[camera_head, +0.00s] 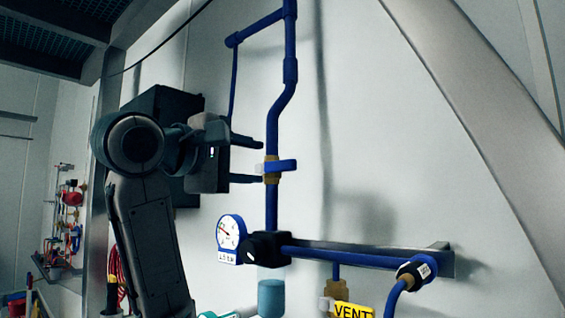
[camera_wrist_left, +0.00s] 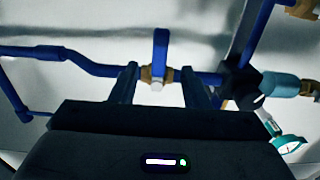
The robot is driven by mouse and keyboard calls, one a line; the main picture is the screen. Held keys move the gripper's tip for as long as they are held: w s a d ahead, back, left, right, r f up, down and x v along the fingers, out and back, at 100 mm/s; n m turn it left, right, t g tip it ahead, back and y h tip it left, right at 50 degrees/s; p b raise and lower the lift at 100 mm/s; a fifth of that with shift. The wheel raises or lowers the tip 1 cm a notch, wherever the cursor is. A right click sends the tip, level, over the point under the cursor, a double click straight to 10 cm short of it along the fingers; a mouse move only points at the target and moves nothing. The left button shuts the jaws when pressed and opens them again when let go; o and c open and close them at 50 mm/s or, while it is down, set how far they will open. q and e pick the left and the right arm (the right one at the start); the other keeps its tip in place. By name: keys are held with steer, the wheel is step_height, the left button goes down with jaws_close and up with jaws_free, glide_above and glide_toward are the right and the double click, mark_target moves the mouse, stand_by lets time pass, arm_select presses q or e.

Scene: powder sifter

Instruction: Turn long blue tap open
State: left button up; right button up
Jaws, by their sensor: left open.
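The long blue tap (camera_head: 281,166) is a flat blue lever on a brass valve body (camera_head: 271,178) in the vertical blue pipe. The lever lies across the pipe and points right. My left gripper (camera_head: 261,160) is open just left of the valve, one finger above it and one below. In the left wrist view the lever (camera_wrist_left: 160,48) stands upright, across the pipe, between and beyond the open fingertips (camera_wrist_left: 160,82). The fingers do not appear closed on it. My right gripper is not in view.
A white gauge (camera_head: 230,233) and a black fitting (camera_head: 267,249) sit below the tap. A horizontal blue pipe (camera_head: 340,257) runs right along a metal bracket. A yellow VENT label (camera_head: 352,311) is at the bottom. The wall right of the tap is clear.

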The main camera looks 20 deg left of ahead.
mark_target(279, 166)
arm_select(q)
steer(key=p+x, duration=0.2)
steer(key=x, duration=0.6)
steer(key=shift+w, duration=0.2)
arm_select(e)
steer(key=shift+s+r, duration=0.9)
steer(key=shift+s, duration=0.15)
arm_select(q)
steer(key=shift+f, duration=0.1)
jaws_close()
